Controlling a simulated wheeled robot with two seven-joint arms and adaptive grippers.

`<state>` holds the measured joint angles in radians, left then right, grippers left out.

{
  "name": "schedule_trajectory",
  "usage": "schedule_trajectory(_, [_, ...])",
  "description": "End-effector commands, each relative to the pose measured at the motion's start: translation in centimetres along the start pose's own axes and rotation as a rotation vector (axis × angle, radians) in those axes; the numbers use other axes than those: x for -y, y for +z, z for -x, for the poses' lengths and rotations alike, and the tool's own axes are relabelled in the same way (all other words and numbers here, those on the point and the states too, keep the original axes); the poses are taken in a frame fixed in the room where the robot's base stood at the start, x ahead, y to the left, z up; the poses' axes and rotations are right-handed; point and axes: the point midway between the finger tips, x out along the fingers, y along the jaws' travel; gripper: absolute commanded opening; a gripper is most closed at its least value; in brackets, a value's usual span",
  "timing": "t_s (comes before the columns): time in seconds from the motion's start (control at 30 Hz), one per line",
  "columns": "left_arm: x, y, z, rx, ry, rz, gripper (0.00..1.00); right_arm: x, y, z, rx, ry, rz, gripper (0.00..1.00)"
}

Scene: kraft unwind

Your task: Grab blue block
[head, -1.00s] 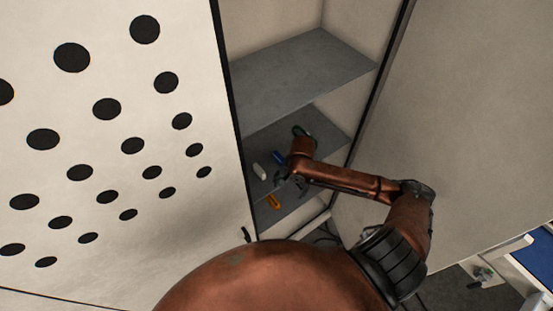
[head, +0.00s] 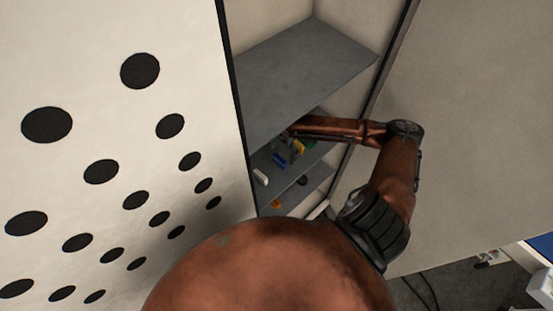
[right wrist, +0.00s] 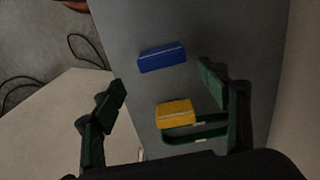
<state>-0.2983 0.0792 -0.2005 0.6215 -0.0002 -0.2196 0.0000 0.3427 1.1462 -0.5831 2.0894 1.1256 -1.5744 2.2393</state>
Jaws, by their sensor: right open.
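The blue block (head: 281,160) lies on the middle shelf of the open cabinet. In the right wrist view the blue block (right wrist: 162,57) lies ahead of and between the fingertips, with grey shelf around it. My right gripper (right wrist: 165,92) is open, with nothing held between its fingers. A yellow block (right wrist: 175,113) lies nearer, between the fingers, beside a green frame-like thing (right wrist: 198,132). In the head view my right arm reaches in under the upper shelf, and its gripper is mostly hidden. My left gripper is not in view.
A white object (head: 261,177) lies left of the blue block. An orange object (head: 277,203) is on a lower shelf. The upper shelf (head: 300,75) hangs over the space. A door with black holes (head: 110,110) stands left; a plain panel (head: 475,130) stands right.

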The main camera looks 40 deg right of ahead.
Motion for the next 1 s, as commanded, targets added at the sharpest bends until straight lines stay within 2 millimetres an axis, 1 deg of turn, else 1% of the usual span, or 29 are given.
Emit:
schedule_trajectory(0.1, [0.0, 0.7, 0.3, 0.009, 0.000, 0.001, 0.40, 0.3, 0.4, -1.3, 0.002, 0.001, 0.007, 0.68])
schedule_trajectory(0.27, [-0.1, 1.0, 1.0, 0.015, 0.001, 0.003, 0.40, 0.6, 0.8, -2.8, 0.002, 0.001, 0.012, 0.68])
schedule_trajectory(0.4, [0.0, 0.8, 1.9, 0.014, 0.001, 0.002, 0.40, 0.9, 1.3, -4.8, 0.002, 0.002, 0.011, 0.68])
schedule_trajectory(0.53, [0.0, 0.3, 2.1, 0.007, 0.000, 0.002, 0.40, 0.8, 1.1, -6.5, 0.001, 0.001, 0.009, 0.68])
schedule_trajectory(0.63, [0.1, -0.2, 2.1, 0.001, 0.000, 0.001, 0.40, 0.8, 1.1, -7.0, 0.000, 0.000, 0.009, 0.68])
schedule_trajectory(0.83, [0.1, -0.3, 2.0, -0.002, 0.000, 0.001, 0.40, 0.7, 1.1, -7.0, 0.000, 0.000, 0.008, 0.68])
schedule_trajectory(1.0, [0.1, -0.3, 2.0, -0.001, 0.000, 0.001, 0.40, 0.7, 1.0, -7.0, 0.000, 0.000, 0.008, 0.56])
